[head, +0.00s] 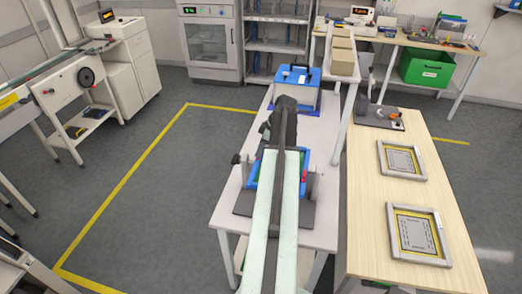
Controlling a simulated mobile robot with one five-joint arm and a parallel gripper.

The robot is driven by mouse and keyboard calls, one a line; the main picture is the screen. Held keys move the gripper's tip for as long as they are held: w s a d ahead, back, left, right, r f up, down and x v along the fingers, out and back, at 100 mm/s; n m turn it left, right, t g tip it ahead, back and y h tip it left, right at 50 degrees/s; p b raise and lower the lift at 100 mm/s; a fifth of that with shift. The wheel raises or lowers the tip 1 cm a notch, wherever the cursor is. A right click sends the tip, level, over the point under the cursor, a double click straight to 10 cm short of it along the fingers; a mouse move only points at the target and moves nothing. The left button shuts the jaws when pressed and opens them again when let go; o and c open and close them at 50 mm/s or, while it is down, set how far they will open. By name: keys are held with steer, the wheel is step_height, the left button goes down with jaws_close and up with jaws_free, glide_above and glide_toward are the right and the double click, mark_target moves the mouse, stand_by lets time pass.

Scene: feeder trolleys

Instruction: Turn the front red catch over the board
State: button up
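A blue frame (251,177) with a strip of green board (262,166) inside it sits on a dark base on the white table ahead. My arm lies across its middle and hides most of the board. A small red part (304,174) shows at the frame's right side; whether it is the front catch, and how it is turned, I cannot tell. No other red catch is clearly visible. My gripper's fingers are hidden behind my arm, so their place relative to the catch does not show.
A blue box with a dark handle (297,76) stands behind the frame. A wooden table (385,258) on the right holds two grey-framed panels (403,160) and a small dark device (378,117). A green crate (427,68) is at the back right. The floor left of the white table is open.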

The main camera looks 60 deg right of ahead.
jaws_close()
steer(key=shift+m, duration=0.3)
steer(key=m, duration=0.1)
steer(key=m+h, duration=0.1)
steer(key=shift+a+m, duration=0.2)
steer(key=shift+m, duration=0.1)
steer(key=m+h, duration=0.2)
steer(key=m, duration=0.2)
steer(key=shift+a, duration=0.1)
steer(key=m, duration=0.3)
steer(key=m+g+h, duration=0.1)
steer(key=m, duration=0.1)
steer(key=shift+m+h, duration=0.3)
steer(key=shift+m, duration=0.1)
steer(key=shift+w+a+m+g+h, duration=0.1)
steer(key=shift+m+g+h, duration=0.3)
steer(key=shift+m, duration=0.85)
steer(key=shift+w+m+g+h, duration=0.1)
steer(key=shift+m+g, duration=0.5)
steer(key=shift+m, duration=0.65)
